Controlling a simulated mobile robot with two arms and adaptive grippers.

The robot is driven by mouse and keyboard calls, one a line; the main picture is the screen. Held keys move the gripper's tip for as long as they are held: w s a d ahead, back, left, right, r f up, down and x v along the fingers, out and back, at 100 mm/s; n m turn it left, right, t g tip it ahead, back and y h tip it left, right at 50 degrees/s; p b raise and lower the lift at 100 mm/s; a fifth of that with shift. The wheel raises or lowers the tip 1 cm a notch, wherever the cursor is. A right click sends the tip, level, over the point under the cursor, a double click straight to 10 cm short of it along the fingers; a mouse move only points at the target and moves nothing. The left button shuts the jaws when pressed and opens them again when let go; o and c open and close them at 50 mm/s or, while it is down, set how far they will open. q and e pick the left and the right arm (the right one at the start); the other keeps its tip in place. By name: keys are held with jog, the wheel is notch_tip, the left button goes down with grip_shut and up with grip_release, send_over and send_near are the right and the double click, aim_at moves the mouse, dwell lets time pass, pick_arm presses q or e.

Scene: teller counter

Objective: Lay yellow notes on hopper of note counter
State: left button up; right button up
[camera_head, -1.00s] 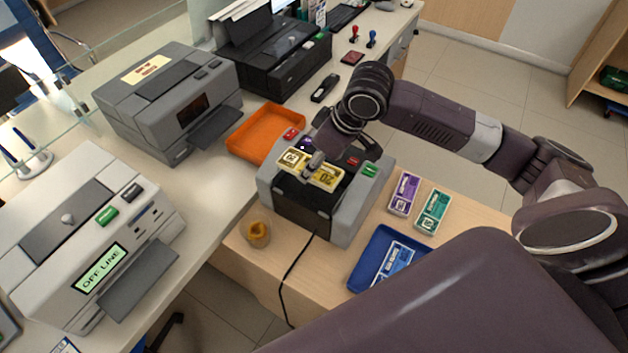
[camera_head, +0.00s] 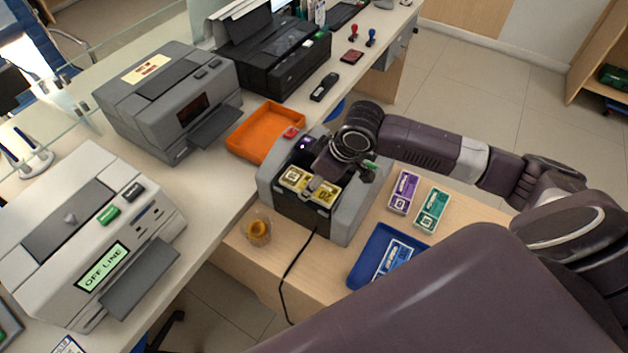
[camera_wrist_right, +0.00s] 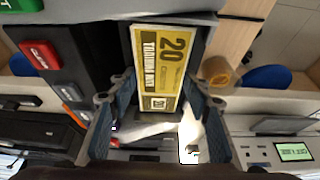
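The yellow notes (camera_head: 309,185), a flat bundle marked 20, lie low at the hopper of the grey note counter (camera_head: 348,218). Whether the notes rest fully on the hopper surface is hard to see. My left gripper is not in view.
Purple notes (camera_head: 403,191) and green notes (camera_head: 431,209) lie right of the counter. A blue tray (camera_head: 362,270) holds blue notes. An orange tray (camera_head: 238,140) is behind, and a small round container with rubber bands (camera_head: 257,230) is at the left. A black cable (camera_head: 292,270) hangs in front.

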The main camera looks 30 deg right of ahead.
jog(key=o, duration=0.3)
jog(key=shift+r, duration=0.1)
jog(key=b+v, duration=0.1)
jog(key=v, duration=1.1)
